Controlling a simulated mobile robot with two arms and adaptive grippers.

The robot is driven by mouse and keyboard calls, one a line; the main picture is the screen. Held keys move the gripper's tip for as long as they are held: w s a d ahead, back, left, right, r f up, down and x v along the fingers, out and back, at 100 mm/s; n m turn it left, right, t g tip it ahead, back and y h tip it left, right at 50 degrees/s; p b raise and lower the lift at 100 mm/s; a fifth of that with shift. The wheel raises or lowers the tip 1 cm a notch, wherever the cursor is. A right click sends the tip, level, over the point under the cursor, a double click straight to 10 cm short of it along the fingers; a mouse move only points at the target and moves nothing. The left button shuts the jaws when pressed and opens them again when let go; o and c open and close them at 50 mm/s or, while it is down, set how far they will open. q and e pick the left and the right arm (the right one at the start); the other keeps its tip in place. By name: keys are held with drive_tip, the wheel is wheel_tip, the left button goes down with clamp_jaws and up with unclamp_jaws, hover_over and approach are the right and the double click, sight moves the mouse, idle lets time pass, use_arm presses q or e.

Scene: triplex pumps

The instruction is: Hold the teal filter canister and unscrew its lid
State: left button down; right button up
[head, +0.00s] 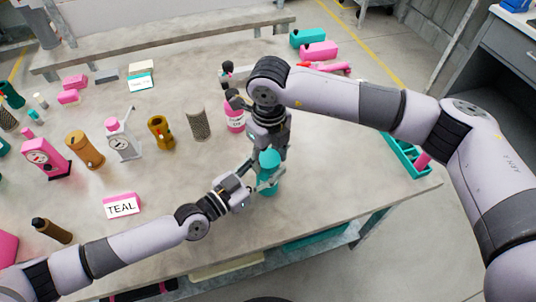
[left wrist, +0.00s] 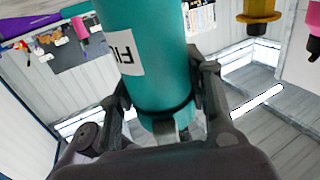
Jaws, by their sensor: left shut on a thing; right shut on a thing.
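The teal filter canister (head: 268,186) stands upright near the front edge of the grey table. My left gripper (head: 262,178) is shut around the canister's body from the left. In the left wrist view the canister (left wrist: 150,55) fills the middle, with a white label partly visible, and the fingers of my left gripper (left wrist: 165,105) lie on both sides of it. My right gripper (head: 270,148) comes down from above and is shut on the teal lid (head: 269,157) at the canister's top. The right fingers largely hide the lid, so its thread cannot be seen.
A pink bottle (head: 235,118) stands just behind the right gripper. The table right of the canister is clear.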

sight(268, 158)
drive_tip(key=c, duration=0.4)
drive_tip(key=shift+n, duration=0.9)
drive_tip(key=o, duration=1.3)
drive_tip(key=shift+r, duration=0.1)
wheel_tip(268, 158, up, 4)
drive_tip(key=shift+r, duration=0.2)
drive_tip(key=shift+c, duration=0.4)
wheel_tip(268, 158, up, 3)
drive_tip(key=shift+d+r+m, duration=0.1)
drive_tip(key=shift+m, duration=0.8)
drive_tip(key=shift+f, duration=3.9)
